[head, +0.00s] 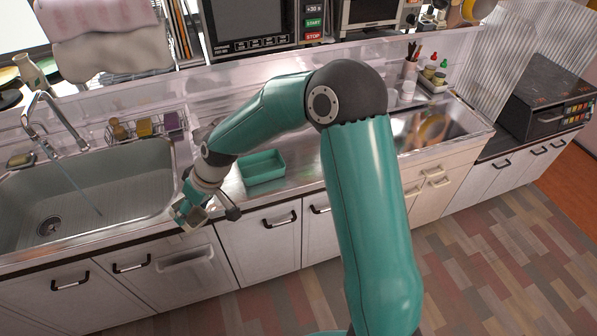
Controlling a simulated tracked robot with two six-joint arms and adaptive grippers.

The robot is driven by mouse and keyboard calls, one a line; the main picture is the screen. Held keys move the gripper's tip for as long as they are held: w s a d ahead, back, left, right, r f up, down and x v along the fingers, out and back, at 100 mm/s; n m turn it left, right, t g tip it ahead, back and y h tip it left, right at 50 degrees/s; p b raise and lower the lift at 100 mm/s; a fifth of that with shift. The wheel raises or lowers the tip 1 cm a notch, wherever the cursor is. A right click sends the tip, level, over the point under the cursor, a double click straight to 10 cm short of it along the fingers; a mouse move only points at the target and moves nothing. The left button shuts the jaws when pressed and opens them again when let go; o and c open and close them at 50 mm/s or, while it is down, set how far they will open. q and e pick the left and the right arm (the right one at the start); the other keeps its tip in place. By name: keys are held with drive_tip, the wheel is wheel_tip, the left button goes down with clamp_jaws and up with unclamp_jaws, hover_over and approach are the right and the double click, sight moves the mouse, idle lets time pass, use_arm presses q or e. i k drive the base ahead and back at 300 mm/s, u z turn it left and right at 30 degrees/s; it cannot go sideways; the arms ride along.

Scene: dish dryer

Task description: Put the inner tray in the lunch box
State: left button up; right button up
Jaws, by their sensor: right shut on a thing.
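A teal open rectangular box (263,168) rests on the metal counter right of the sink. It looks empty; whether it is the lunch box or its inner tray I cannot tell. My right gripper (206,212) is at the counter's front edge, left of and nearer than the teal box, apart from it. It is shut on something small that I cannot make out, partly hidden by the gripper. No second box or tray shows clearly. My left gripper is not in view.
The sink (95,205) with its faucet (45,110) lies left of my right gripper. A wire rack (145,127) with sponges stands behind it. A microwave (262,25) is above the back ledge. Bare counter (305,165) lies right of the teal box, partly behind my right arm.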

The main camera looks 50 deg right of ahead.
sight(264, 170)
drive_tip(key=z, duration=0.6)
drive_tip(key=i, duration=1.05)
drive_tip(key=u, duration=0.05)
drive_tip(key=k, duration=0.95)
drive_tip(key=z, duration=0.2)
drive_tip(key=i, duration=0.95)
drive_tip(key=u, duration=0.1)
